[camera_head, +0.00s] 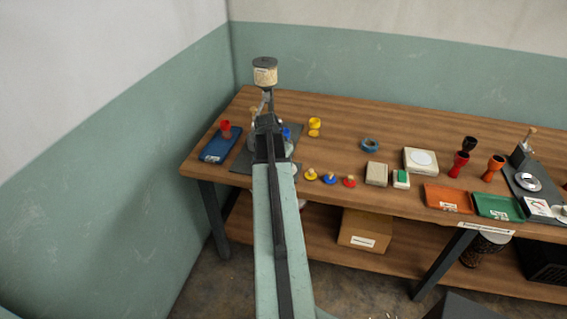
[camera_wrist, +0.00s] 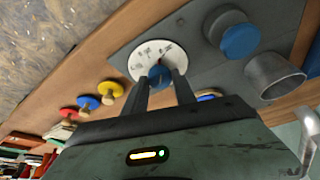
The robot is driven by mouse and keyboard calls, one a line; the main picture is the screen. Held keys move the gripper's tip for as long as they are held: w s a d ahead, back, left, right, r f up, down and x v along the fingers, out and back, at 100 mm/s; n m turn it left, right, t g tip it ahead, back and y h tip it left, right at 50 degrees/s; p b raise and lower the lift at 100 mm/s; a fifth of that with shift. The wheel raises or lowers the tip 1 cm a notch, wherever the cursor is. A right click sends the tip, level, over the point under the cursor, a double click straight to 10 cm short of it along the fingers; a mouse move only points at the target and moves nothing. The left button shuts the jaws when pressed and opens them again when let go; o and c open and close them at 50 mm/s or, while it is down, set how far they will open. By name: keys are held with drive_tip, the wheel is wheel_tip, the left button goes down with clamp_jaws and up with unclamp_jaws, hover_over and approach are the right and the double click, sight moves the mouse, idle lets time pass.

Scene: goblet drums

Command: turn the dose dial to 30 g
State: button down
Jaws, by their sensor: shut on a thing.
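The dose dial (camera_wrist: 145,52) is a white disc with small dark marks on a grey plate in the wrist view. Its blue knob (camera_wrist: 156,71) sits between the two dark fingers of my gripper (camera_wrist: 161,79), which is shut on it. A dark pointer line shows on the disc above the knob. The numbers are too small and tilted to read, so I cannot tell the setting. In the head view the grey machine with its hopper (camera_head: 265,76) stands at the table's left end. My arm hides the dial and my gripper there.
A larger blue knob (camera_wrist: 240,40) and a grey metal cylinder (camera_wrist: 273,74) are right of the dial. Red, blue and yellow discs with wooden knobs lie near the table edge (camera_head: 330,178). A blue tray (camera_head: 214,154) lies left of the machine.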

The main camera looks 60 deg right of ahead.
drive_tip(key=shift+d+m+g, duration=0.1)
drive_tip(key=shift+m+g, duration=0.4)
drive_tip(key=shift+m, duration=0.6)
drive_tip(key=c, duration=1.1)
unclamp_jaws()
drive_tip(key=shift+s, duration=0.1)
drive_tip(key=shift+o, duration=0.2)
drive_tip(key=shift+r, duration=0.1)
drive_tip(key=p+v, duration=0.7)
drive_tip(key=shift+r, duration=0.3)
